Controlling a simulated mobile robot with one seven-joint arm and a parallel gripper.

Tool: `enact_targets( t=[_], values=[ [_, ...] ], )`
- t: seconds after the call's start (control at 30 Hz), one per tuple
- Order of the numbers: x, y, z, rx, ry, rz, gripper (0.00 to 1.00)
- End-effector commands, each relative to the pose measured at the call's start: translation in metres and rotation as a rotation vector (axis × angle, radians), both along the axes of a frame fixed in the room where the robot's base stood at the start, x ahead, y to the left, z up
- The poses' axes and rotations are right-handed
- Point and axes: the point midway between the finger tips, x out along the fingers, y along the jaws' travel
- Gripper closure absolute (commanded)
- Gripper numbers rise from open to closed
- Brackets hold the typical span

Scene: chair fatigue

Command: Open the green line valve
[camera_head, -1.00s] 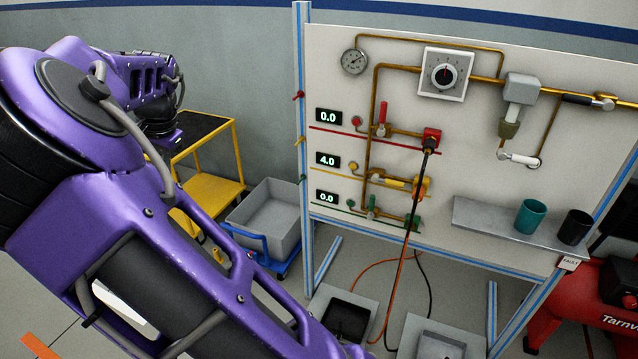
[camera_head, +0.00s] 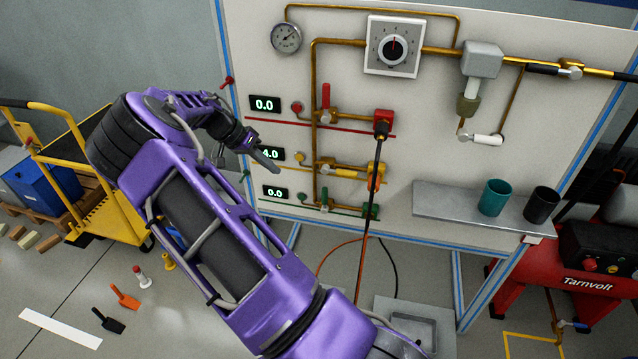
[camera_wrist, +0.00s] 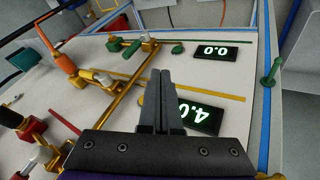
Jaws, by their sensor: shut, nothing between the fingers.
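The green line valve (camera_head: 324,199) is on the lowest branch of the panel, its small green handle standing upright, across the pipe. A green fitting (camera_head: 371,211) is at the right end of that branch. In the wrist view, which is turned over, the green handle (camera_wrist: 132,50) lies near the top, beyond the fingertips. My gripper (camera_head: 272,162) is shut and empty, in front of the panel by the 4.0 display and left of the valves. Its closed fingers show in the wrist view (camera_wrist: 161,75), apart from the green valve.
The yellow valve (camera_head: 345,173) and red valve (camera_head: 326,96) sit above the green one. A hose (camera_head: 370,200) hangs from the red fitting past the green branch. A shelf (camera_head: 450,205) with two cups juts out at right. A yellow cart (camera_head: 110,210) stands at left.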

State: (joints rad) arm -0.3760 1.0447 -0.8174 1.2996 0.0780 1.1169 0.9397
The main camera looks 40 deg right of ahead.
Motion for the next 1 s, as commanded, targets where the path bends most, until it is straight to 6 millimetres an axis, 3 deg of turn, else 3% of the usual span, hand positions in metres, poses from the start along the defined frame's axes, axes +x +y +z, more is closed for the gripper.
enact_targets(
  t=[0.57, 1.0],
  values=[
    [-0.002, -0.011, -0.009, -0.019, 0.008, -0.008, 1.0],
    [-0.021, -0.058, -0.077, -0.02, 0.01, -0.009, 1.0]
  ],
)
